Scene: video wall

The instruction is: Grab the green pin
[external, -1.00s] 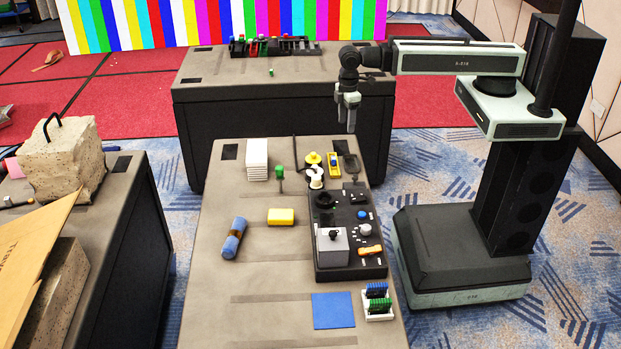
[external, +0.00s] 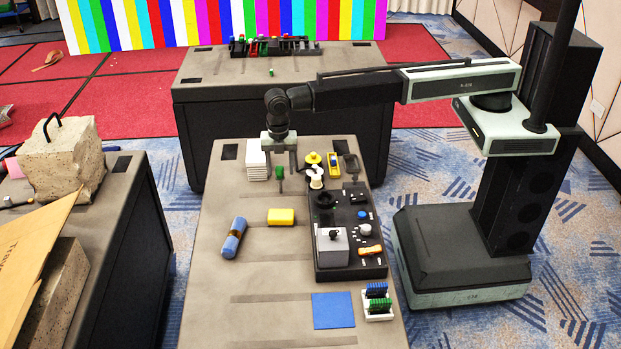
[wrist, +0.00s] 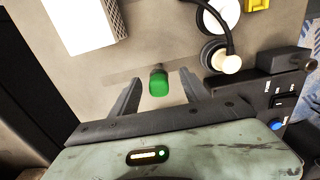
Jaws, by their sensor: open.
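A green pin (external: 280,172) stands upright on the near table, just right of the white stack. In the wrist view the green pin (wrist: 158,84) shows its green top between and a little beyond my two fingers. My gripper (external: 280,162) is open and points down at the table's far end, close to the pin. In the wrist view my gripper (wrist: 157,88) has a finger on each side of the pin, with visible gaps. I cannot tell the exact height of the fingertips over the pin.
A white stack (external: 257,161) stands left of the pin. A yellow knob (external: 313,158), a white round piece (external: 316,180) and a black control panel (external: 371,258) stand to the right. A yellow sponge (external: 281,216) lies nearer. The back table (external: 215,75) holds several small items.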

